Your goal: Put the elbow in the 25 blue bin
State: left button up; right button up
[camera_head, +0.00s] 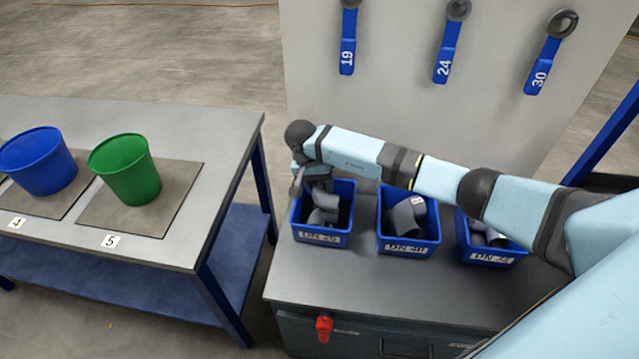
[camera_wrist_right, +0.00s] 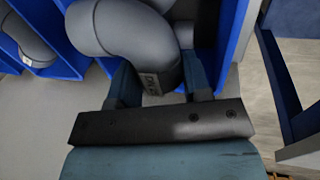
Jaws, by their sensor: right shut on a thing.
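My right gripper (camera_head: 297,178) is at the left blue bin (camera_head: 322,237), labelled DN 25, by its back left rim. In the right wrist view a grey elbow (camera_wrist_right: 112,32) sits between the fingers of my right gripper (camera_wrist_right: 160,82), which is shut on it. Blue bin walls (camera_wrist_right: 222,35) show close around this elbow; I cannot tell whether it touches other pieces. Grey elbows (camera_head: 324,207) lie in the DN 25 bin in the head view. My left gripper is not in view.
The middle bin (camera_head: 408,246), labelled DN 40, and the right bin (camera_head: 492,256) hold grey fittings. A table at left carries a blue bucket (camera_head: 40,162) and a green bucket (camera_head: 128,170).

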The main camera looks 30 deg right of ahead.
jog(key=o, duration=0.9)
jog(key=shift+f, duration=0.1)
jog(key=shift+o, duration=0.2)
